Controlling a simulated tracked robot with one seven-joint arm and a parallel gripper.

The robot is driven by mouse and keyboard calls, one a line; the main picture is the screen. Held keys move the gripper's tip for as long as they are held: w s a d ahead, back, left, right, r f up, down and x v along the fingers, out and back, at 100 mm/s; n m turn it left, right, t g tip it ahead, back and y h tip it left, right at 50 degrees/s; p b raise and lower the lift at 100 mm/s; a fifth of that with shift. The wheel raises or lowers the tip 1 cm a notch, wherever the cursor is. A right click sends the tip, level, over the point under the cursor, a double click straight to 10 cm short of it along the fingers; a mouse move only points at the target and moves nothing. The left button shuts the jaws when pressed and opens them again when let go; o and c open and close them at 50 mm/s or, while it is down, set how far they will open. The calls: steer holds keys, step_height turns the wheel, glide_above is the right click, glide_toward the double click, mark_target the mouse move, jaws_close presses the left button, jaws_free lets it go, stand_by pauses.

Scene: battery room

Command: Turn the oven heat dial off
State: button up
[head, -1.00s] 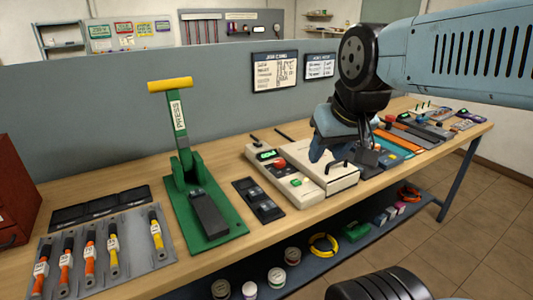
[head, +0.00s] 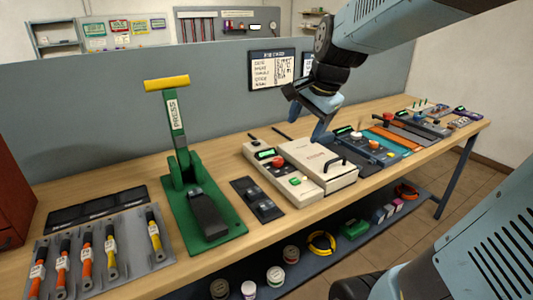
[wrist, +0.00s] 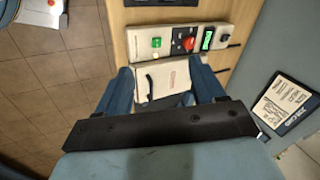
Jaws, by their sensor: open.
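The oven appears to be the low cream box (head: 325,172) with a black handle (head: 335,163) on the bench; it also shows in the wrist view (wrist: 165,78). Left of it lies a cream control panel (head: 279,173) with a green-lit display (head: 265,154), a red dial (head: 278,162) and a green button (head: 295,181). In the wrist view the red dial (wrist: 189,44) sits between the display and the button. My gripper (head: 320,138) is open and empty above the box, right of the dial and apart from it. The dial's setting is too small to read.
A green press (head: 205,215) with a yellow-topped lever stands to the left. A dark switch plate (head: 257,200) lies between press and panel. Blue and orange devices (head: 372,146) fill the bench to the right. A grey partition (head: 110,130) runs behind.

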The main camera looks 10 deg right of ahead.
steer(key=w+d+f+m, duration=0.1)
steer(key=w+f+m, duration=0.3)
steer(key=w+m, duration=0.55)
steer(key=m+g+y, duration=0.1)
steer(key=m, duration=0.7)
glide_toward(278, 160)
steer(key=x, duration=0.8)
steer(key=shift+w+f, duration=0.15)
steer(key=shift+f, duration=0.15)
steer(key=c, duration=1.1)
